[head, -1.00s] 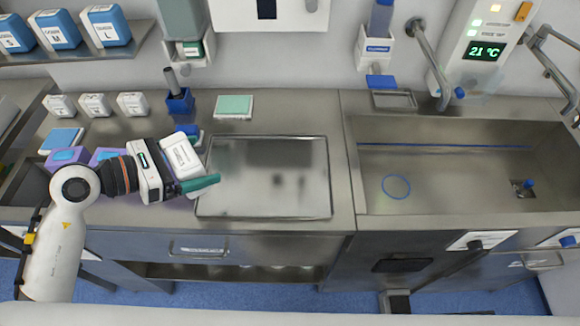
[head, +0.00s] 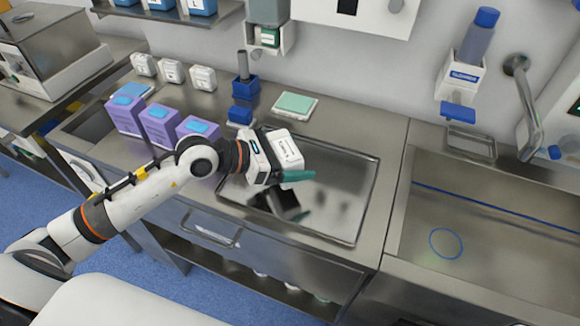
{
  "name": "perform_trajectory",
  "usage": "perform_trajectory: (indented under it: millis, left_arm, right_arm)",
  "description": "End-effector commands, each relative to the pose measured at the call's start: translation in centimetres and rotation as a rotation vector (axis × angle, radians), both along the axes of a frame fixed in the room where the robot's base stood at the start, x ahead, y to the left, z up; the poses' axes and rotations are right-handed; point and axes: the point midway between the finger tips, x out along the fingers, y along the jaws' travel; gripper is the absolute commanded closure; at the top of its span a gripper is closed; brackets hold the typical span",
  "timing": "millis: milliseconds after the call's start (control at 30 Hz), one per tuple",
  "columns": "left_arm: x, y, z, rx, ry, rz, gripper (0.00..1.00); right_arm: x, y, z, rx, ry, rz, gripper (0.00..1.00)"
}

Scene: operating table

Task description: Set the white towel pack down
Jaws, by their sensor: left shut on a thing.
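The white towel pack (head: 288,150) is in my left gripper (head: 290,172), in the middle of the head view. The gripper is shut on it and holds it over the left part of the shallow steel tray (head: 340,200) on the counter. A dark shape shows on the tray below the gripper; I cannot tell whether it is a reflection. My right gripper is not in view.
Several white packs (head: 172,71) stand at the back left. Purple boxes (head: 160,125) stand left of my gripper. A blue holder (head: 243,92) and a green pad (head: 295,105) are behind the tray. The sink (head: 480,220) is at the right. The tray's right part is clear.

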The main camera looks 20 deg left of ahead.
Motion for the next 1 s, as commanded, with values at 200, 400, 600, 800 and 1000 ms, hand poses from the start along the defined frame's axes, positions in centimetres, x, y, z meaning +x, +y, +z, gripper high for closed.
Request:
perform_trajectory:
  millis: [200,400,600,800,1000]
  left_arm:
    - [0.0,0.0,-2.7,-0.001,0.004,0.001,0.35]
    - [0.0,0.0,-3.7,0.000,-0.002,0.001,0.35]
    - [0.0,0.0,-4.0,0.000,-0.001,0.001,0.35]
    - [0.0,0.0,-4.0,0.000,0.000,0.000,0.00]
    - [0.0,0.0,-3.7,0.001,-0.001,0.001,0.00]
  right_arm:
    - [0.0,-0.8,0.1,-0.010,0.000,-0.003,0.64]
    - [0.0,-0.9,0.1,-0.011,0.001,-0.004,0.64]
    - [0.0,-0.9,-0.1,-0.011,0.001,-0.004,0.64]
    - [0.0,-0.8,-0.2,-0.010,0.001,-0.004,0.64]
    - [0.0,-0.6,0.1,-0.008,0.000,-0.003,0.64]
